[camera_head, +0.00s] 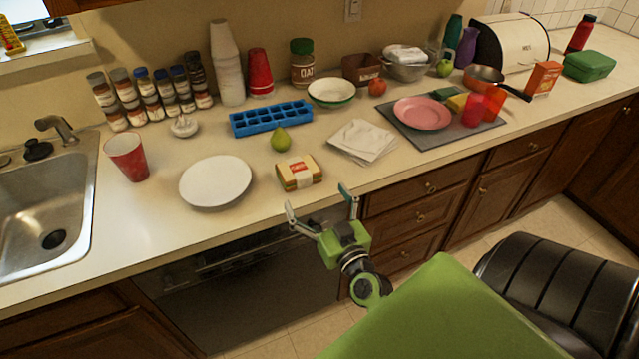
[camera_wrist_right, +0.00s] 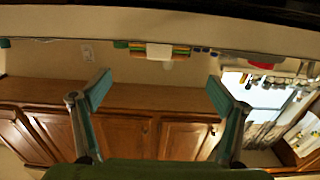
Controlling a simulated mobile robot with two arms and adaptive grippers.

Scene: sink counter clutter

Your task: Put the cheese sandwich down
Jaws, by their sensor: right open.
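The cheese sandwich (camera_head: 299,172), wrapped with a pale paper band, rests on the counter close to its front edge, just right of a white plate (camera_head: 216,181). It also shows in the right wrist view (camera_wrist_right: 158,50), beyond the fingertips and centred between them. My right gripper (camera_head: 319,201) is open and empty in front of the counter edge, apart from the sandwich and nearer to me. Its two spread fingers also show in the right wrist view (camera_wrist_right: 160,88). My left gripper is not in view.
A red cup (camera_head: 126,157) stands near the sink (camera_head: 40,210). A pink plate (camera_head: 422,113) sits on a grey mat. Bare counter lies right of the sandwich.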

